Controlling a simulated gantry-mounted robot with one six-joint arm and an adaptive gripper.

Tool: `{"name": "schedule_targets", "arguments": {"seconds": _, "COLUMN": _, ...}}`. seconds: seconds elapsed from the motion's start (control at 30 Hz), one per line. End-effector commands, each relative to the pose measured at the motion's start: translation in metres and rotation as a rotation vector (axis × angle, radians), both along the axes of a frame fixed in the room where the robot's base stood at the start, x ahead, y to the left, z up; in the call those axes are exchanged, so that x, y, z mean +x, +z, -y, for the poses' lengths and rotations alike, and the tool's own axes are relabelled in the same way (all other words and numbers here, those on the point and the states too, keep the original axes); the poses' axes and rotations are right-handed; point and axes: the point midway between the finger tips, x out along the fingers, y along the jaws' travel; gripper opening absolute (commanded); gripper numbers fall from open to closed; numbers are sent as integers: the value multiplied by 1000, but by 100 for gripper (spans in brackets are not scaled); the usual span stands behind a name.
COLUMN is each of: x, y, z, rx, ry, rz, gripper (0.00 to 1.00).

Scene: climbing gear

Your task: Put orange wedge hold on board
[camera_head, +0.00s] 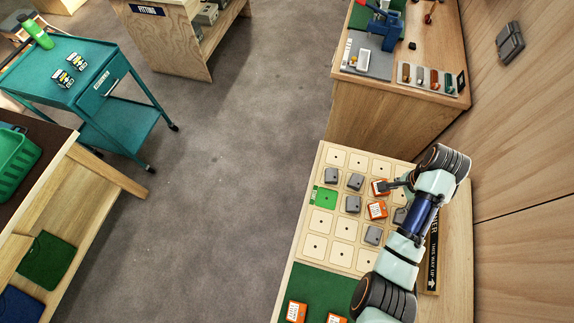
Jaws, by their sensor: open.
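The board (321,222) is a pale wooden panel with a grid of cream squares, each with a small hole, and one green square (325,199). An orange wedge hold (379,188) sits in its upper right part, and a second orange hold (376,210) sits just below. Two more orange holds, one at left (296,312) and one at right (336,318), lie on the green mat (318,286) at the bottom. My gripper (388,185) is open at the upper orange hold's right side. Whether its fingers straddle or touch that hold is too small to tell.
Several grey holds, such as one at the upper left (331,176), stand on the board around the orange ones. My arm covers the board's right side. A dark sign (432,262) lies right of the arm. A wooden bench with tools (385,122) stands behind. Left of the board is open floor.

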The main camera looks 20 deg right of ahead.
Motion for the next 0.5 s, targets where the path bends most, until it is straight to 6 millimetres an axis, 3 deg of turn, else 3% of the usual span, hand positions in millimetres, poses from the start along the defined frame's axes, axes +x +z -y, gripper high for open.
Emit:
{"name": "schedule_targets", "arguments": {"seconds": 0.07, "x": 8, "y": 1, "z": -7, "rx": -17, "ry": 39, "rz": 14, "gripper": 66}}
{"name": "schedule_targets", "arguments": {"seconds": 0.17, "x": 50, "y": 14, "z": -42, "rx": -111, "ry": 243, "rz": 94, "gripper": 66}}
{"name": "schedule_targets", "arguments": {"seconds": 0.27, "x": 108, "y": 47, "z": -119, "rx": -291, "ry": 615, "rz": 243, "gripper": 66}}
{"name": "schedule_targets", "arguments": {"seconds": 0.33, "x": 136, "y": 81, "z": -187, "rx": -440, "ry": 892, "rz": 364, "gripper": 66}}
{"name": "schedule_targets", "arguments": {"seconds": 0.4, "x": 146, "y": 119, "z": -253, "rx": -590, "ry": 1135, "rz": 481, "gripper": 66}}
{"name": "schedule_targets", "arguments": {"seconds": 0.5, "x": 138, "y": 168, "z": -330, "rx": -780, "ry": 1392, "rz": 627, "gripper": 66}}
